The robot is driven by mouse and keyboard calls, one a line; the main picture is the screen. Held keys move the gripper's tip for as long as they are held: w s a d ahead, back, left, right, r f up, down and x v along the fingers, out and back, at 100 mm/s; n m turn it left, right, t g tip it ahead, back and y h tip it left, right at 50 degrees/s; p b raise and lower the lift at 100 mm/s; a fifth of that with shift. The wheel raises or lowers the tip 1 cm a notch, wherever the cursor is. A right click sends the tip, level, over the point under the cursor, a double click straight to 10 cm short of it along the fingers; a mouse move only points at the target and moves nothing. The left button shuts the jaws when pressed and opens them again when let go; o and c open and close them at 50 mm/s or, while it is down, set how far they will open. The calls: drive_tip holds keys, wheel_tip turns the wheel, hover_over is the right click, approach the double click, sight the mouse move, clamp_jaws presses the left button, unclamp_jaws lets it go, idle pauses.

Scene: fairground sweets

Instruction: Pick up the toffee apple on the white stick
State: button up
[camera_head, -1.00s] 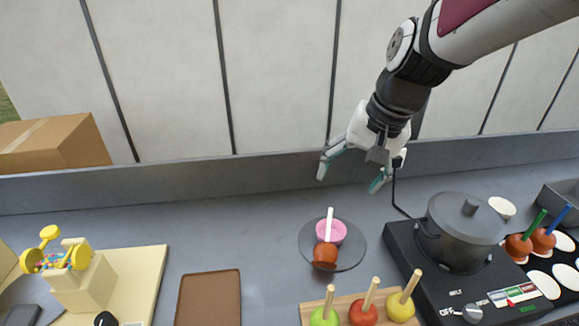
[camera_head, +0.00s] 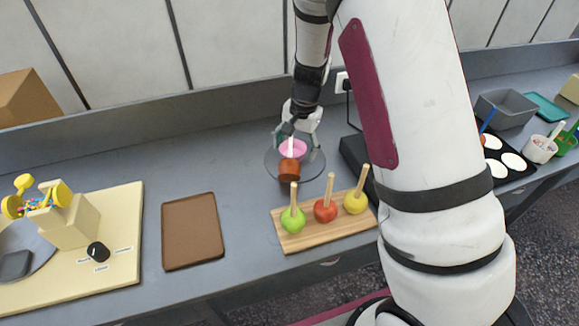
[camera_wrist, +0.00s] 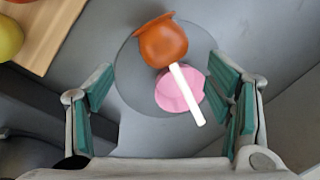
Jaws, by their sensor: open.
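The toffee apple (camera_head: 289,170) is brown-orange with a white stick (camera_head: 290,147). It lies tilted on a round grey plate (camera_head: 311,168), its stick resting across a pink round piece (camera_head: 297,149). In the wrist view the toffee apple (camera_wrist: 163,42) is at the top middle and its white stick (camera_wrist: 187,94) points down toward my gripper. My gripper (camera_head: 300,150) is open above the plate; in the wrist view its teal-padded fingers (camera_wrist: 163,95) stand apart on both sides of the stick, touching nothing that I can see.
A wooden board (camera_head: 290,241) with green, red and yellow apples on sticks stands in front of the plate. A brown tray (camera_head: 191,232) and a cream board (camera_head: 120,262) are to the left. My arm hides much of the right side.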

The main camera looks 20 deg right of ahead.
sight(291, 162)
drive_tip(key=f, duration=0.3)
drive_tip(key=a+f+p, duration=0.1)
drive_tip(key=f, duration=0.2)
drive_tip(key=w+f, duration=0.1)
drive_tip(key=f, duration=0.2)
drive_tip(key=shift+a, duration=0.2)
drive_tip(key=c, duration=1.4)
wheel_tip(291, 162, up, 10)
drive_tip(key=shift+b, duration=0.45)
drive_tip(key=shift+c, duration=0.2)
drive_tip(key=n, duration=0.4)
drive_tip(key=shift+s+f+n+g, duration=0.15)
drive_tip(key=shift+f+n+g, duration=0.15)
drive_tip(key=shift+f, duration=0.05)
drive_tip(key=n, duration=0.4)
drive_tip(key=shift+s+f+n+g+y, duration=0.15)
drive_tip(key=shift+f+n+g+y, duration=0.15)
drive_tip(key=shift+f+n, duration=0.1)
